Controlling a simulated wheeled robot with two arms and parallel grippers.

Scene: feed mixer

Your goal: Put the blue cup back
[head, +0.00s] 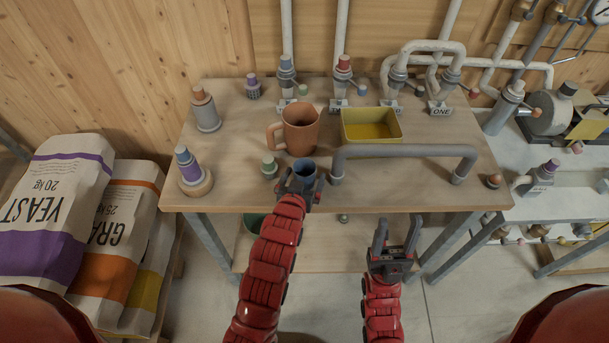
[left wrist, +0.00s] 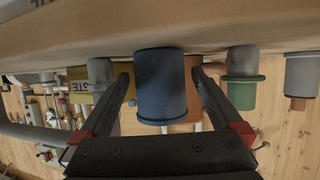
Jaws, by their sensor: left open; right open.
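The blue cup (head: 305,167) stands upright near the front edge of the wooden table, just left of the grey bent pipe. My left gripper (head: 301,180) is open at the cup, with its fingers hiding part of it in the head view. In the left wrist view, which looks upside down, the blue cup (left wrist: 161,86) is between the two spread fingers (left wrist: 162,95), with a visible gap on each side. My right gripper (head: 396,238) is open and empty in front of the table edge.
A brown mug (head: 301,130) stands behind the cup, and a yellow tray (head: 371,137) is to its right. The grey pipe (head: 405,151) and a small green-topped piece (head: 269,165) flank the cup. Feed sacks (head: 60,210) stand at the left.

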